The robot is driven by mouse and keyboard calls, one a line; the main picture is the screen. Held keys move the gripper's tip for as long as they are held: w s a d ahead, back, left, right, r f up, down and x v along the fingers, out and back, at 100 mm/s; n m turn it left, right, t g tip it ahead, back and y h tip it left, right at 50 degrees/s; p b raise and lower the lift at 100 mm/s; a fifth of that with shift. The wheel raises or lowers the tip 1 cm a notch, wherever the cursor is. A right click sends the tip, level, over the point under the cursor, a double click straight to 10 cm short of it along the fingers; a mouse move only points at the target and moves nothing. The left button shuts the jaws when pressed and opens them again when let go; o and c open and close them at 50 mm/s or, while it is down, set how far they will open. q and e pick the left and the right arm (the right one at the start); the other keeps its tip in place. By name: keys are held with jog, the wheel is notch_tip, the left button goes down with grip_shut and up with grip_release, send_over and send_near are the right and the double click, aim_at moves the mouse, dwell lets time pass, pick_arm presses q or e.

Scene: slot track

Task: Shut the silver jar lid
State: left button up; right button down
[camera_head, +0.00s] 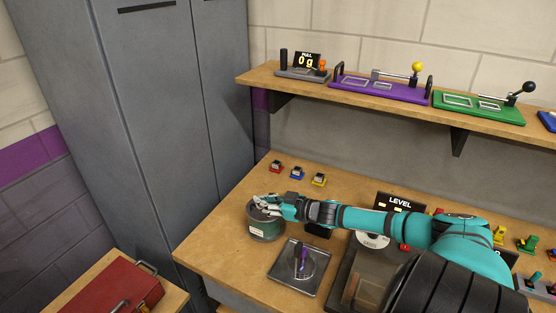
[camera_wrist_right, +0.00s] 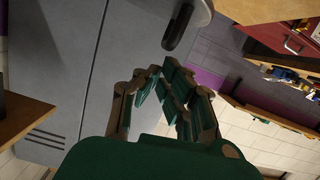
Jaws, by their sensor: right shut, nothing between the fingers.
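A dark grey-green jar (camera_head: 266,230) with a pale label stands upright on the wooden workbench, left of centre in the head view. My right gripper (camera_head: 262,203) is at the top of the jar and covers part of its lid. I cannot tell from here whether the fingers touch the lid or how far it is open. In the wrist view the right gripper's fingers (camera_wrist_right: 165,82) are together with nothing between them. A grey rounded piece with a dark handle (camera_wrist_right: 180,27) shows beyond them; I cannot tell whether it is the lid. My left gripper is not in view.
A metal plate with a purple lever (camera_head: 302,257) lies just right of the jar. Several small coloured blocks (camera_head: 297,173) sit behind it. A LEVEL sign (camera_head: 400,202) stands beyond my right arm. A wall shelf (camera_head: 350,97) holds slotted panels. A red toolbox (camera_head: 110,288) is at lower left.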

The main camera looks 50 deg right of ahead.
jog(key=s+d+r+p, duration=0.2)
jog(key=s+r, duration=0.4)
jog(key=s, duration=0.4)
jog(key=shift+n, duration=0.4)
jog(key=shift+w+a+f+b, duration=0.25)
jog(key=shift+w+f+b, duration=0.75)
jog(key=shift+w+b, duration=0.65)
jog(key=shift+w+a+f+b, duration=0.3)
jog(key=shift+w+f+b, duration=0.65)
jog(key=shift+w+b, duration=0.75)
jog(key=shift+w+a+f+b, duration=0.25)
jog(key=shift+w+f+b, duration=0.75)
jog(key=shift+w+b, duration=0.65)
